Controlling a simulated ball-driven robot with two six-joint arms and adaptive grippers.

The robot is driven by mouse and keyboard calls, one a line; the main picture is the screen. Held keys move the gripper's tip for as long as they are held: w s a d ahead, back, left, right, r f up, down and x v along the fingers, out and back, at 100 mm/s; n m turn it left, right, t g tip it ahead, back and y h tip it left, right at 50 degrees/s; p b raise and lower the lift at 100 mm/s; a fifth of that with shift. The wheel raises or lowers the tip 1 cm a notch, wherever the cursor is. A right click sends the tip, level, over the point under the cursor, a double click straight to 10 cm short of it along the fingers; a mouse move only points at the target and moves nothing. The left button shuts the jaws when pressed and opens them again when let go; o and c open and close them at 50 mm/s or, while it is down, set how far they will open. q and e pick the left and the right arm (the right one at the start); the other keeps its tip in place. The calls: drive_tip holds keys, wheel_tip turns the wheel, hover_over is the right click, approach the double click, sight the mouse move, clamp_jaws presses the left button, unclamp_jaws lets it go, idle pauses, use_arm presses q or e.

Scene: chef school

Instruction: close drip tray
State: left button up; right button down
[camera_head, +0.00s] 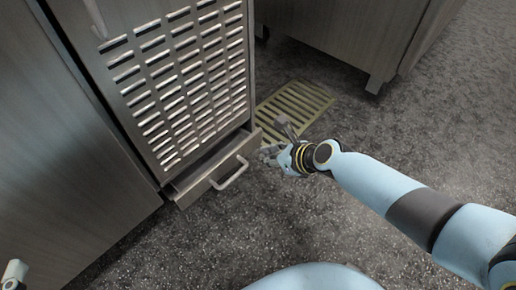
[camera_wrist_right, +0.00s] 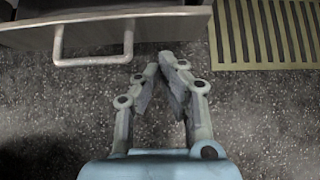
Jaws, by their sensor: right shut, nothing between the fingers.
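The drip tray (camera_head: 212,172) is a grey metal drawer at the bottom of a slotted metal cabinet. It is pulled partly out, with a dark gap behind its front. Its front (camera_wrist_right: 170,24) and bar handle (camera_wrist_right: 92,60) also show in the right wrist view. My right gripper (camera_head: 276,140) is beside the tray's right end, past the handle. In the right wrist view my right gripper (camera_wrist_right: 160,65) has its fingertips close together, empty, just in front of the tray front. I cannot tell whether they touch it. A small piece of my left gripper (camera_head: 14,273) shows at the lower left corner.
The slotted cabinet panel (camera_head: 180,80) rises above the tray. A yellowish floor grate (camera_head: 300,104) lies behind my right gripper. Another metal cabinet (camera_head: 345,35) on legs stands at the back. The speckled floor (camera_head: 200,245) in front of the tray is clear.

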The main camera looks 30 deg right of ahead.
sight(248, 142)
use_arm(q)
drive_tip(key=w+d+r+t+h+b, duration=0.1)
drive_tip(key=w+r+t, duration=0.3)
drive_tip(key=r, duration=0.4)
drive_tip(key=shift+r+m, duration=0.35)
drive_tip(key=shift+m, duration=0.05)
use_arm(e)
drive_tip(key=w, duration=0.1)
drive_tip(key=w+a, duration=0.1)
drive_tip(key=w, duration=0.1)
drive_tip(key=shift+w+a, duration=0.15)
drive_tip(key=shift+w, duration=0.15)
drive_tip(key=shift+r, duration=0.1)
drive_tip(key=w, duration=0.1)
drive_tip(key=w+a+p, duration=0.1)
drive_tip(key=shift+w, duration=0.3)
use_arm(q)
drive_tip(key=s+f+g, duration=0.3)
drive_tip(key=f, duration=0.5)
drive_tip(key=shift+s+a+n+g+y, duration=0.25)
drive_tip(key=shift+a+n+g+y, duration=0.05)
drive_tip(key=shift+a+n+y, duration=0.15)
use_arm(e)
drive_tip(key=shift+s, duration=0.1)
